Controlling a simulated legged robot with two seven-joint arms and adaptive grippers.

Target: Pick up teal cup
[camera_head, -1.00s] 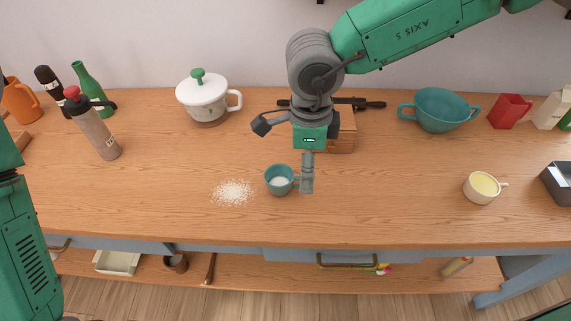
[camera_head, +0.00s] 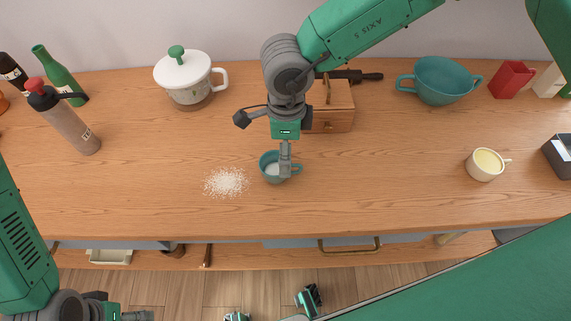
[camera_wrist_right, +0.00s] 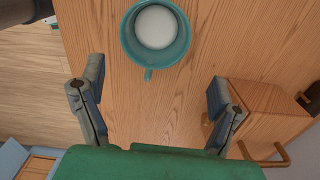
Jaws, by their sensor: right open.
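The small teal cup (camera_head: 270,169) stands upright on the wooden counter, with white contents and its handle to the right. It also shows in the right wrist view (camera_wrist_right: 128,38), ahead of the fingers, its handle towards my palm. My right gripper (camera_head: 264,140) is open and empty above the cup; one finger overlaps the cup's right part in the head view. In the right wrist view the fingers (camera_wrist_right: 156,80) are spread wide, with bare counter between them. I cannot tell the exact height gap. My left gripper (camera_head: 128,314) is partly cut off at the bottom left.
White grains (camera_head: 226,182) lie left of the cup. A wooden box (camera_head: 334,108) stands behind, close to my right gripper. A lidded white pot (camera_head: 188,80), larger teal two-handled bowl (camera_head: 440,84) and cream cup (camera_head: 484,165) stand farther off. The counter's front is clear.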

